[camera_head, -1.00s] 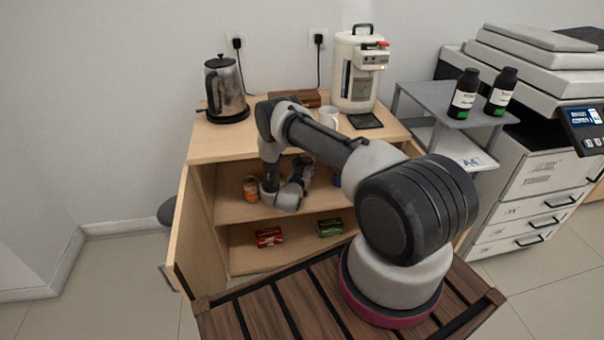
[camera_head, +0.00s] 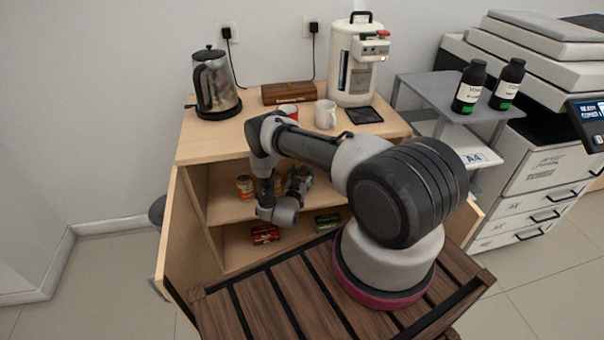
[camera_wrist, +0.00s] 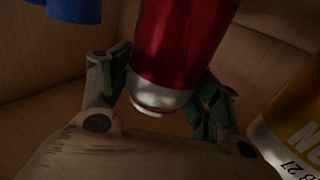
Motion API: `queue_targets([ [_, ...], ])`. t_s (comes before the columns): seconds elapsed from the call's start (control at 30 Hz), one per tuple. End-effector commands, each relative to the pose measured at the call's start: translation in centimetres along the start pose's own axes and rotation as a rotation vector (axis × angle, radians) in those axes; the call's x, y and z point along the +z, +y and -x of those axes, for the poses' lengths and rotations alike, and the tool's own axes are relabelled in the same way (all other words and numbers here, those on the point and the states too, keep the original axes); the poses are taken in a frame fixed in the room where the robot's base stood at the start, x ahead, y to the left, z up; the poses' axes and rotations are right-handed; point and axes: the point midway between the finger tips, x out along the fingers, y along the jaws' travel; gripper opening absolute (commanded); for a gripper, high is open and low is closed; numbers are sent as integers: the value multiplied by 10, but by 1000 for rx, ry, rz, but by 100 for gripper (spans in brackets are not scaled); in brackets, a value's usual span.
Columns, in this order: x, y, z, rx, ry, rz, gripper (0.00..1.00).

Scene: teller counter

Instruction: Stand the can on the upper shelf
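In the wrist view a red can (camera_wrist: 185,45) with a silver end sits between the two fingers of my gripper (camera_wrist: 165,90). The finger pads appear to press on both its sides near the silver end. In the head view my gripper (camera_head: 299,178) is at the front of the open cupboard, by the upper shelf (camera_head: 228,211); the red can is not clear there. Whether the can touches the shelf cannot be seen. A yellow can (camera_wrist: 292,120) is close on the right in the wrist view.
An orange can (camera_head: 245,187) stands on the upper shelf. Red (camera_head: 265,234) and green (camera_head: 327,222) boxes lie below. A blue thing (camera_wrist: 75,8) shows in the wrist view. The open cupboard door (camera_head: 175,240) is on the left. A kettle (camera_head: 215,85) and mug (camera_head: 325,115) stand on top.

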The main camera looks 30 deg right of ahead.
Motion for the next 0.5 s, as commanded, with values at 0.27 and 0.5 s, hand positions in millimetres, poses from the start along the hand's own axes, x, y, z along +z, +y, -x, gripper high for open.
queue_targets([
  [0.27,0,0,0,0,0,0,78],
  [0.5,-3,-1,7,-1,-1,0,78],
])
